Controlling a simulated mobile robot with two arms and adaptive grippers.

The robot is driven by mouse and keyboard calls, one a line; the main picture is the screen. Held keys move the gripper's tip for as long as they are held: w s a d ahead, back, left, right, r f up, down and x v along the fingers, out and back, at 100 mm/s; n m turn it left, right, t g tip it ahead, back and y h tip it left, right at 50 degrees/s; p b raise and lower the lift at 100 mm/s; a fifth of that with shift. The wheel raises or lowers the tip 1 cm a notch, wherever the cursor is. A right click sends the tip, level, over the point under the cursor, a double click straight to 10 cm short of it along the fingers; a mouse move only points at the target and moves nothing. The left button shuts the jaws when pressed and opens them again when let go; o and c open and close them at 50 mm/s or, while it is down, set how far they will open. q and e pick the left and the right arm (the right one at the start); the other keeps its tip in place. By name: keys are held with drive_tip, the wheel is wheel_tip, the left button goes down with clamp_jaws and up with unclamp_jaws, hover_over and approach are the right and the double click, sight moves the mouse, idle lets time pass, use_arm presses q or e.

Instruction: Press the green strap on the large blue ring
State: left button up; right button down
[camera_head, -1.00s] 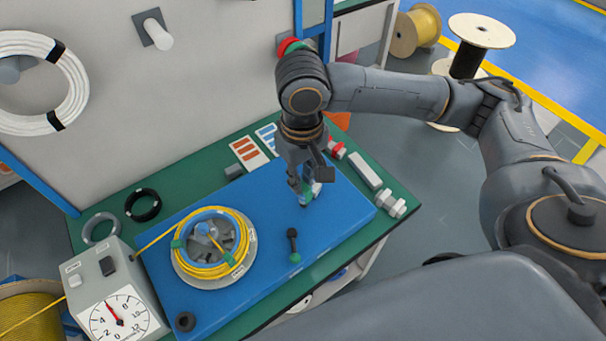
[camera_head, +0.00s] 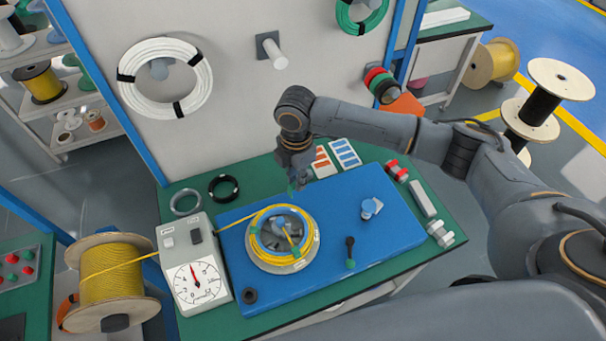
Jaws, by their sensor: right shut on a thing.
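My right gripper (camera_head: 297,186) points down just behind the far right edge of the coil. It is shut on a small green piece (camera_head: 292,188), which looks like the green strap. The fingertips are small and partly hidden, and I cannot tell whether the strap touches the ring. My left gripper is not in view.
A grey gauge box (camera_head: 193,260) stands left of the mat, with yellow cable running from a large spool (camera_head: 118,277). The mat's right part is otherwise clear.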

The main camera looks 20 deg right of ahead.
drive_tip(key=n+p, duration=0.1)
drive_tip(key=n, duration=0.2)
drive_tip(key=n+b, duration=0.2)
drive_tip(key=b, duration=0.6)
hover_over(296, 206)
drive_tip(key=f, duration=0.9)
drive_tip(key=shift+w+d, duration=0.1)
drive_tip(key=shift+w, duration=0.15)
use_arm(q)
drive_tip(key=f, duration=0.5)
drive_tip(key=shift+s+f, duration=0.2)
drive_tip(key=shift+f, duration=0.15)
use_arm(e)
drive_tip(key=shift+f, duration=0.15)
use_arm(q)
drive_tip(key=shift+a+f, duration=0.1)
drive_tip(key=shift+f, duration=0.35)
use_arm(e)
drive_tip(key=shift+f, duration=1.35)
use_arm(q)
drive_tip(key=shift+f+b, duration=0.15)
drive_tip(key=shift+b, duration=0.2)
use_arm(e)
drive_tip(key=shift+f, duration=0.5)
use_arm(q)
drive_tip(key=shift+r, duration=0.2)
use_arm(e)
drive_tip(key=shift+s+f, duration=0.2)
